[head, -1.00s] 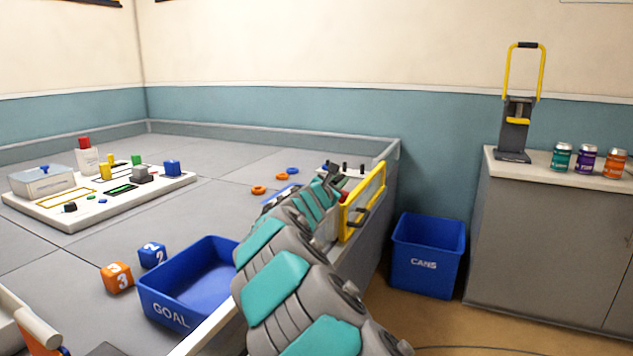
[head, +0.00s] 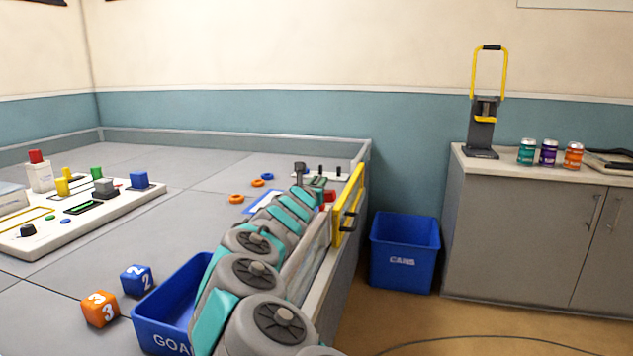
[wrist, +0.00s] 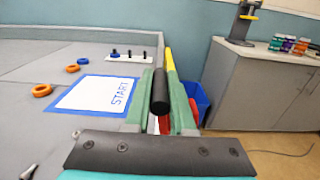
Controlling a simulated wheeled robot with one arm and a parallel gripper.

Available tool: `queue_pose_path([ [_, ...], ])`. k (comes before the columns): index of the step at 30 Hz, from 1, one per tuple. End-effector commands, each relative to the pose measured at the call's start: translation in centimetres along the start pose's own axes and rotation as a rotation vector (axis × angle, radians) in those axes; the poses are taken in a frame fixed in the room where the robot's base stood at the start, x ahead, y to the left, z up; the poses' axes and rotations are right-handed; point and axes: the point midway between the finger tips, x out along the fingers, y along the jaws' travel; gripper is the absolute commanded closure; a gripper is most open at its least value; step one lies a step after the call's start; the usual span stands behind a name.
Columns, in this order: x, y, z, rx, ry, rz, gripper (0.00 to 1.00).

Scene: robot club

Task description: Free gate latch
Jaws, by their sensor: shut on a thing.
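The gate is a yellow frame (head: 338,232) on the right wall of the grey field; a black handle shows on its outer side. My gripper (wrist: 161,98) has two green fingers shut on a black rounded bar (wrist: 159,93), which looks like the latch handle. Red parts (wrist: 152,124) show low beside and between the fingers. In the head view, my gripper (head: 317,183) is at the top of the wall near a red part (head: 329,196). The latch's lower part is hidden.
A blue GOAL bin (head: 160,312) and two number cubes sit on the field left of my arm. A blue CANS bin (head: 404,252) stands outside the wall, before a grey cabinet (head: 520,230).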

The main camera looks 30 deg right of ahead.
Motion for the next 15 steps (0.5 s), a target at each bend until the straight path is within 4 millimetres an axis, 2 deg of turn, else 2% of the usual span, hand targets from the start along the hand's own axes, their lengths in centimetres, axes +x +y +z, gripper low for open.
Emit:
queue_pose_path([
  [10, -0.04, 0.15, -0.06, -0.003, 0.001, 0.003, 1.00],
  [11, -0.04, 0.16, -0.05, -0.003, 0.001, 0.003, 0.75],
  [15, -0.04, 0.13, -0.02, -0.003, 0.000, 0.002, 0.60],
])
